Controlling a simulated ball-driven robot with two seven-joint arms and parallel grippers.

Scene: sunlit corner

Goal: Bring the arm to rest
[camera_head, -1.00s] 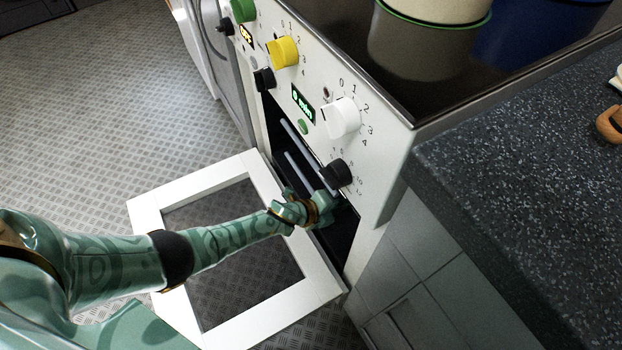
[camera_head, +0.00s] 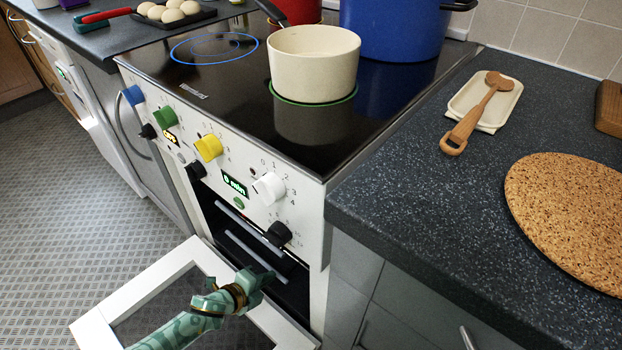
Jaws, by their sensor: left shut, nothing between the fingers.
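My left arm comes in from the bottom of the head view. Its left gripper (camera_head: 262,279) is shut and empty, above the inner side of the lowered oven door (camera_head: 110,318) and just in front of the oven opening. The oven (camera_head: 262,262) is open, with metal rails or rack bars showing in its dark inside. The gripper looks apart from the bars, though the exact gap is hard to tell. My right gripper is not in view.
A cream pot (camera_head: 314,62) stands on the cooktop, with a blue pot (camera_head: 393,28) behind it. The worktop at right holds a wooden spoon (camera_head: 478,110) on a tray and a cork mat (camera_head: 570,215). Knobs (camera_head: 269,188) jut from the oven front.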

